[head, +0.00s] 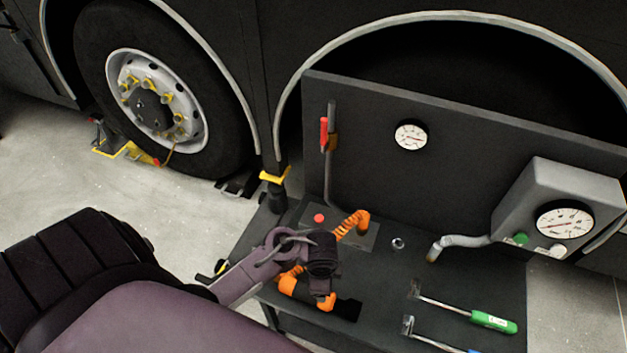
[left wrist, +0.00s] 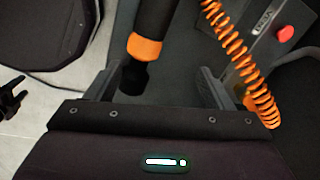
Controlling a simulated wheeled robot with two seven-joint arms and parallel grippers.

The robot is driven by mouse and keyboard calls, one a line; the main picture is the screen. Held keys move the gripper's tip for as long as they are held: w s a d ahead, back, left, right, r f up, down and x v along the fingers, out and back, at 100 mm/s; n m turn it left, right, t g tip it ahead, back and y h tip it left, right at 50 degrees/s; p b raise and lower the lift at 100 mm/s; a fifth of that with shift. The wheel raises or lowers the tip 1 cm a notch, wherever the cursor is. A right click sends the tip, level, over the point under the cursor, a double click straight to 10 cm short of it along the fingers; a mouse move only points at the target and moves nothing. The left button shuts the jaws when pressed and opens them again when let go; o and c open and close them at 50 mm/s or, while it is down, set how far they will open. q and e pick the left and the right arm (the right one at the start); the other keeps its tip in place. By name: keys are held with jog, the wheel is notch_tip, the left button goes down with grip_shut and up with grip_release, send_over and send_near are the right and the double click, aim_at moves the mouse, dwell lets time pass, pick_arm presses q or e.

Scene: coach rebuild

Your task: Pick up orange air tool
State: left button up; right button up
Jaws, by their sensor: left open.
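The orange air tool (head: 288,284) lies on the dark bench top, partly hidden by my left gripper (head: 322,268) in the head view. In the left wrist view its black body with an orange band (left wrist: 145,48) comes down from the top edge. Its dark end lies between the two spread fingers of my left gripper (left wrist: 160,85), closer to the left finger. The jaws are open and not closed on the tool. I cannot tell the exact height of the fingers over it. My right gripper is not in view.
A coiled orange hose (head: 352,224) stands beside the gripper. A green-handled tool (head: 493,321) and a blue-handled one lie on the bench at right. A grey gauge box (head: 560,205) and bent pipe (head: 462,241) stand behind. A red-gripped lever (head: 325,134) rises at the back panel.

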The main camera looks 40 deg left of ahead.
pick_arm(q)
jog(key=f+m, duration=0.1)
jog(key=a+f+m+g, duration=0.1)
jog(key=f, duration=0.2)
jog(key=shift+s+a+f+m, duration=0.25)
jog(key=shift+a+m, duration=0.15)
jog(key=shift+s+a+f+g, duration=0.1)
jog(key=shift+f+g, duration=0.2)
jog(key=shift+f, duration=0.05)
notch_tip(320, 180, down, 7)
jog(key=b, duration=0.3)
jog(key=shift+s+a+f+b, duration=0.1)
jog(key=shift+s+f+b, duration=0.1)
jog(key=shift+b, duration=0.1)
jog(key=c, duration=1.1)
jog(key=shift+w+r, duration=0.15)
jog(key=shift+w, duration=0.05)
jog(key=shift+c, duration=0.8)
